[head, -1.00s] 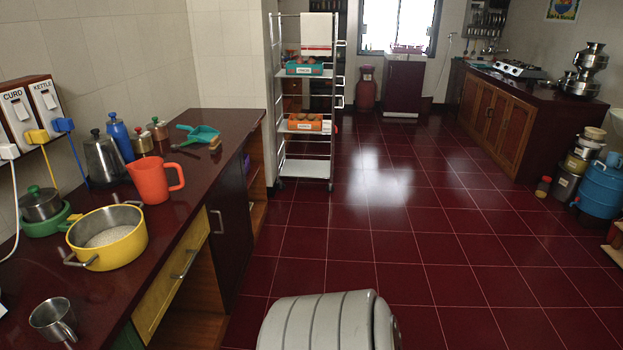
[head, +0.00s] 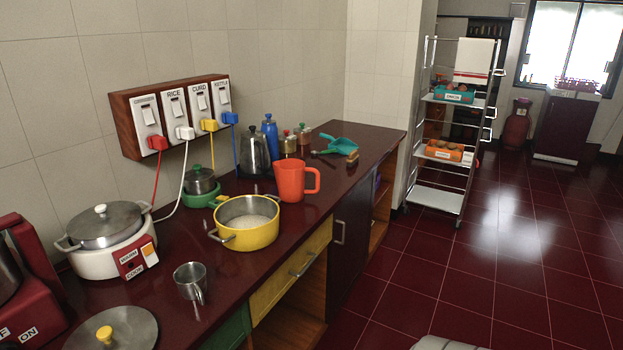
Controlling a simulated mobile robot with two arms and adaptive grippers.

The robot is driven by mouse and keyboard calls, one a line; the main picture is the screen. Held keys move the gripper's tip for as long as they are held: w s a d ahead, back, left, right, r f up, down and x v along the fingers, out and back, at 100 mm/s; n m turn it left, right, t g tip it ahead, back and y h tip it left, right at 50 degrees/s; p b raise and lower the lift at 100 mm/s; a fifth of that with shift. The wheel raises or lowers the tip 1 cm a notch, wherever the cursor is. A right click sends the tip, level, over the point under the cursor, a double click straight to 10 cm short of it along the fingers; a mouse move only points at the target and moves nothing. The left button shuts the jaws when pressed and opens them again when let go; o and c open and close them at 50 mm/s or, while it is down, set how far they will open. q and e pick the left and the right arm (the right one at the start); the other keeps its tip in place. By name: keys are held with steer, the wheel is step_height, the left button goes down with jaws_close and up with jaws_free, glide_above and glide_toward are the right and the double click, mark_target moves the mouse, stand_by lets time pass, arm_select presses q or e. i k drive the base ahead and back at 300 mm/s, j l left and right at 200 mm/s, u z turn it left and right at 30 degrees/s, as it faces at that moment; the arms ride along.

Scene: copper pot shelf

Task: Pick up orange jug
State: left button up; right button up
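The orange jug (head: 291,181) stands upright on the dark red counter (head: 239,274), its handle pointing right. It is just behind and to the right of a yellow pot (head: 246,222) with pale contents. A steel kettle (head: 254,152) stands behind it to the left. The jug is fully in view and nothing holds it. Neither of my grippers shows in the head view.
A steel mug (head: 190,281), a lid with a yellow knob (head: 112,329) and a white rice cooker (head: 108,239) are on the nearer counter. A wire rack (head: 437,200) stands past the counter's end. The tiled floor (head: 450,262) at right is open.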

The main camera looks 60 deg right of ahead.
mark_target(289, 174)
steer(key=z, duration=1.65)
